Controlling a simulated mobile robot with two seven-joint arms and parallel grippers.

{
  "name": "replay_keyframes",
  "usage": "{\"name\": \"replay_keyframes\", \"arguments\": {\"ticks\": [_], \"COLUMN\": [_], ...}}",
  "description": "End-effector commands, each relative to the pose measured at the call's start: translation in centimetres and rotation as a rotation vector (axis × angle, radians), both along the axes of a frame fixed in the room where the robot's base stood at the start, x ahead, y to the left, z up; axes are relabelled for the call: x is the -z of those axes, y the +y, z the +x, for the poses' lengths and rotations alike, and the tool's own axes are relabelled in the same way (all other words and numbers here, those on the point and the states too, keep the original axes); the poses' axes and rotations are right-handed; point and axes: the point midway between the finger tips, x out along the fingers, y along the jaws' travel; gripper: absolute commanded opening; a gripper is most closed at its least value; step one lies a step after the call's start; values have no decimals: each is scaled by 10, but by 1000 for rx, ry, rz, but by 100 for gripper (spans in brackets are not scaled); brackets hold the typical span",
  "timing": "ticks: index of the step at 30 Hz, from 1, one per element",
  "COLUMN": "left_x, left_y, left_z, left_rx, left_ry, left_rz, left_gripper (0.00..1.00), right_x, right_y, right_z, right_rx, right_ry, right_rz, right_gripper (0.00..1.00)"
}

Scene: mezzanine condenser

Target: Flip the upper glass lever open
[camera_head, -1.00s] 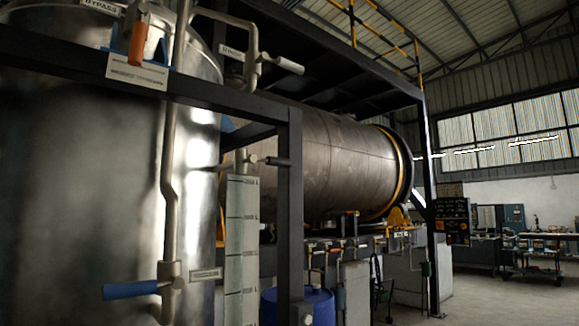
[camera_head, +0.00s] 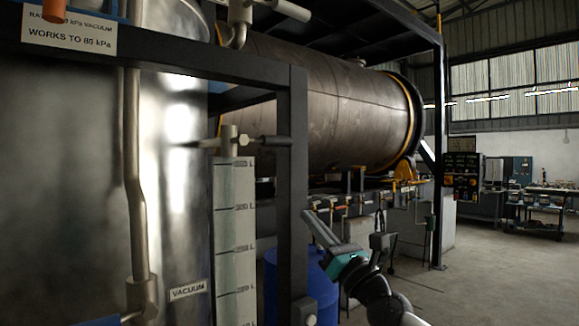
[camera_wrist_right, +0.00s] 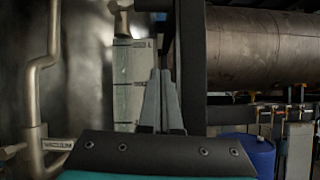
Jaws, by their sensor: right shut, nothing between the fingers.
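The upper glass lever (camera_head: 268,141) is a dark handle on a grey metal valve (camera_head: 229,142) at the top of the pale sight-glass scale (camera_head: 234,225). It points right, roughly level, partly across the black frame post. In the right wrist view the valve (camera_wrist_right: 122,20) is at the top edge, above the scale (camera_wrist_right: 124,90). My right gripper (camera_head: 312,222) is shut and empty, below and to the right of the lever, clear of it in the picture. Its closed fingers (camera_wrist_right: 160,85) point up in the wrist view. My left gripper is not in view.
A black post (camera_head: 292,200) stands just right of the scale. A blue drum (camera_head: 318,285) is behind my right gripper. Open floor (camera_head: 480,270) lies at right.

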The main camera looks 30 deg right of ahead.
Motion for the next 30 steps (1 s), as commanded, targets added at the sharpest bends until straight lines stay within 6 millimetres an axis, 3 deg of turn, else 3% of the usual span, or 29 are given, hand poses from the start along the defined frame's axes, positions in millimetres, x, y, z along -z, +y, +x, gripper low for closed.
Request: {"name": "replay_keyframes", "arguments": {"ticks": [1,4,17,30], "left_x": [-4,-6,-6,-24], "left_y": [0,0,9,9], "left_z": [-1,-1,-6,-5], "left_rx": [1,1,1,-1], "left_ry": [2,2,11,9], "left_rz": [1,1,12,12], "left_gripper": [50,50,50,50], "right_x": [-16,-28,-30,-57], "right_y": [5,10,10,13], "right_z": [-4,-9,-8,28], "right_rx": [4,14,16,16], "right_ry": [-22,-45,-49,-51], "right_rz": [-39,-83,-88,-84], "right_gripper": [0,0,0,0]}}
